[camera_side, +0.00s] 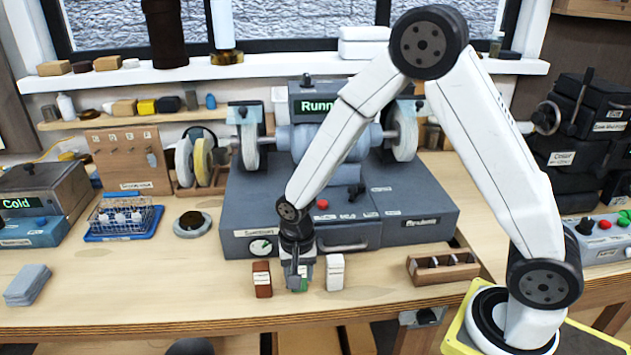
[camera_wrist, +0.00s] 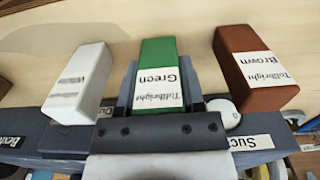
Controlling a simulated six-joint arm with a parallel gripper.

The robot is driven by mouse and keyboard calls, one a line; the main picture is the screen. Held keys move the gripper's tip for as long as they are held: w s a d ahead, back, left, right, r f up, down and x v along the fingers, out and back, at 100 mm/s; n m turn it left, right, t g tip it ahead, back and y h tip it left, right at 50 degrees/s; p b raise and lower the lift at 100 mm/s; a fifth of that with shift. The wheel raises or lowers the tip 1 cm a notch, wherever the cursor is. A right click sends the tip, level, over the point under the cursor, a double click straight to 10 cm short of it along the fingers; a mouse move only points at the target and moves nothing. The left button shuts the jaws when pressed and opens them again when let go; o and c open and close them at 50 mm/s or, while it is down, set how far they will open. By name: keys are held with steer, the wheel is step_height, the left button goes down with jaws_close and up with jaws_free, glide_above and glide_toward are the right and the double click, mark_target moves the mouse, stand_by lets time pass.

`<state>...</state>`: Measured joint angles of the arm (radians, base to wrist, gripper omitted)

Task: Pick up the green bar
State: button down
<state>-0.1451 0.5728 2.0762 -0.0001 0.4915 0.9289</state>
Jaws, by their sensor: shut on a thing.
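The green bar (camera_wrist: 158,62) stands between the jaws of my gripper (camera_wrist: 157,92) in the wrist view, with a white label reading "Tallbright Green". My gripper is shut on it. In the side view my gripper (camera_side: 297,275) points down at the front of the bench, and only slivers of the green bar (camera_side: 304,284) show behind the jaws. The bar appears to be at bench level; I cannot tell whether it touches the wood. A brown bar (camera_side: 262,279) and a white bar (camera_side: 335,272) stand on either side, apart from the jaws.
A grey polishing machine (camera_side: 340,215) with wheels stands close behind the bars. A wooden rack (camera_side: 443,267) is to the right. A wire basket on a blue tray (camera_side: 122,221) and grey cloths (camera_side: 28,285) are to the left. Bench between cloths and brown bar is clear.

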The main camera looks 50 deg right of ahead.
steer(key=shift+r, duration=0.45)
steer(key=s+d+r, duration=0.1)
steer(key=s+r, duration=1)
steer(key=s, duration=0.3)
steer(key=shift+d, duration=0.25)
steer(key=shift+r, duration=0.1)
steer(key=shift+w, duration=0.15)
stand_by(0.3)
steer(key=w+d+r+t+h, duration=0.1)
steer(key=w, duration=1.4)
steer(key=w+d+r+t+h, duration=0.1)
steer(key=w+r+t+h, duration=0.1)
steer(key=w, duration=1.4)
steer(key=shift+w+d+t+h, duration=0.25)
steer(key=shift+d+t+h, duration=0.05)
steer(key=shift+d, duration=0.1)
